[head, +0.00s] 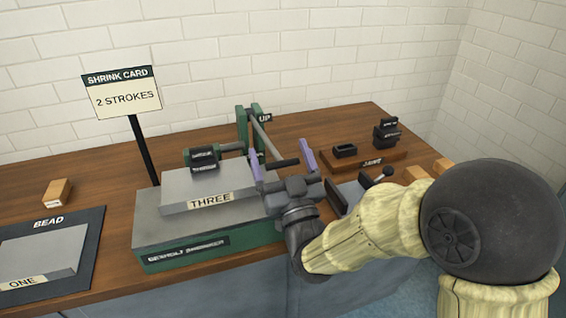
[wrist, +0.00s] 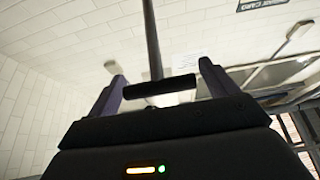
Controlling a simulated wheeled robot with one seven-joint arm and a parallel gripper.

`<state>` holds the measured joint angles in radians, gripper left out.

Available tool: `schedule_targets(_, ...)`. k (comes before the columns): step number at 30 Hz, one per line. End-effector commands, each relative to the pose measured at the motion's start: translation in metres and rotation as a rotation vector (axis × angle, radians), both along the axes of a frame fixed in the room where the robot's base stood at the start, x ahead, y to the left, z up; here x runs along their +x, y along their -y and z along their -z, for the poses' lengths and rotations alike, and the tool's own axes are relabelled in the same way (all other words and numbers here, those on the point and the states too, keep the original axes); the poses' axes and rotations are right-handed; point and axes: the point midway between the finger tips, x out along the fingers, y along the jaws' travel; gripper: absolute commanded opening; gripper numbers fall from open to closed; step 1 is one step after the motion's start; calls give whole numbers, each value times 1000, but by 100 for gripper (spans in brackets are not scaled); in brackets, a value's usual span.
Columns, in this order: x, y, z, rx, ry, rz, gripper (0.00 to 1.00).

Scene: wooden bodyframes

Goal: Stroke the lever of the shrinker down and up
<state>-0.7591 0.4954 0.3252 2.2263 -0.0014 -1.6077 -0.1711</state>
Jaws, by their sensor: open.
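The shrinker (head: 160,228) is a green machine with a labelled base on the bench, with a grey panel marked THREE (head: 180,190) lying on it. Its lever (head: 263,138) is a grey rod running from the green uprights near the UP tag down to a black crossbar handle (head: 287,162). My gripper (head: 281,152) is open, its purple fingers either side of the handle in the head view. In the wrist view the handle (wrist: 160,87) and rod (wrist: 151,40) show between the spread fingers (wrist: 160,80). Whether a finger touches the handle I cannot tell.
A SHRINK CARD sign (head: 122,95) reading 2 STROKES stands behind the shrinker. A BEAD mat (head: 88,232) with panel ONE (head: 45,255) lies at left, near a wooden block (head: 57,192). Dark tools on a wooden board (head: 370,164) stand right of my gripper.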

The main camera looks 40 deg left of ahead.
Motion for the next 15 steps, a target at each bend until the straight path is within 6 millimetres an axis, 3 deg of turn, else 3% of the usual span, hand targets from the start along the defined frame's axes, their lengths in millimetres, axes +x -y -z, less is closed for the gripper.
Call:
schedule_targets(7, -9, 13, 9, -1, -1, 0, 85)
schedule_targets(15, -34, 49, 33, -3, -3, -1, 85)
